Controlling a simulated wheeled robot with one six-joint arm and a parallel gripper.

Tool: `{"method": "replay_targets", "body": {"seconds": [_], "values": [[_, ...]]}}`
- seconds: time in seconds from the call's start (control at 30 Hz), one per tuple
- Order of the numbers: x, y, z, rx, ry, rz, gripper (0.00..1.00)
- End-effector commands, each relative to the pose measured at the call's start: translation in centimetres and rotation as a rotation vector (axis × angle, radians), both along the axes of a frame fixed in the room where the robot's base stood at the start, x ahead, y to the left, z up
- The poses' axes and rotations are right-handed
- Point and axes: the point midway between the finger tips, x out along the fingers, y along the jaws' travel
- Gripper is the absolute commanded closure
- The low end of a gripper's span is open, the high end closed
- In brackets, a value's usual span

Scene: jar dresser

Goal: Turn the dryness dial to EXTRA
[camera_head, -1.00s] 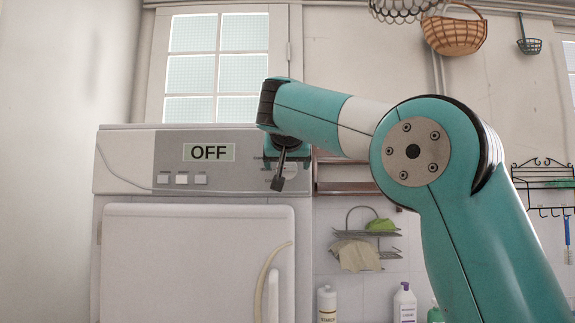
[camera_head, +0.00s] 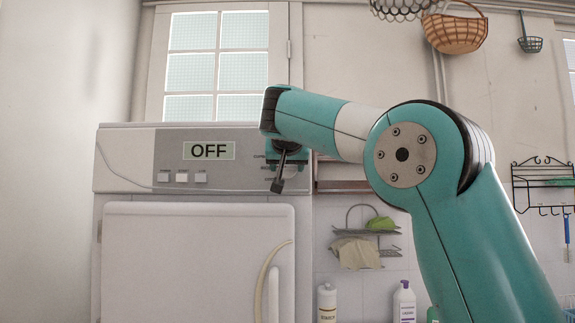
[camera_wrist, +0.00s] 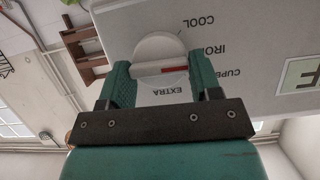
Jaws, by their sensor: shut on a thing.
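The dryness dial (camera_wrist: 154,48) is a pale round knob with a red pointer bar (camera_wrist: 174,69), on the dryer's front panel. In the wrist view my gripper (camera_wrist: 159,64) has one finger on each side of the dial and is shut on it. The red bar points right, roughly toward the partly covered CUPB label (camera_wrist: 225,72). The EXTRA label (camera_wrist: 171,91) is below the dial, with IRON and COOL above right. In the head view my gripper (camera_head: 284,160) is at the panel's right end and hides most of the dial.
The white dryer (camera_head: 180,250) has a display reading OFF (camera_head: 208,151) and several small buttons. A wall rack (camera_head: 365,240) and bottles (camera_head: 327,302) stand to its right, below my arm. Baskets (camera_head: 455,33) hang high at the right. A window is behind the dryer.

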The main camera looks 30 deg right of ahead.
Motion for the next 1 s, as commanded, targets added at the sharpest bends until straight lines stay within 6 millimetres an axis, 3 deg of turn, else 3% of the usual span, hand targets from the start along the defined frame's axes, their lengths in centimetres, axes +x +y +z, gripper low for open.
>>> {"method": "replay_targets", "body": {"seconds": [0.37, 1.0], "values": [[-0.21, -0.35, -0.53, 0.172, -0.12, -0.004, 0.66], [-0.52, -0.83, -0.85, 0.672, -0.457, -0.004, 0.66]]}}
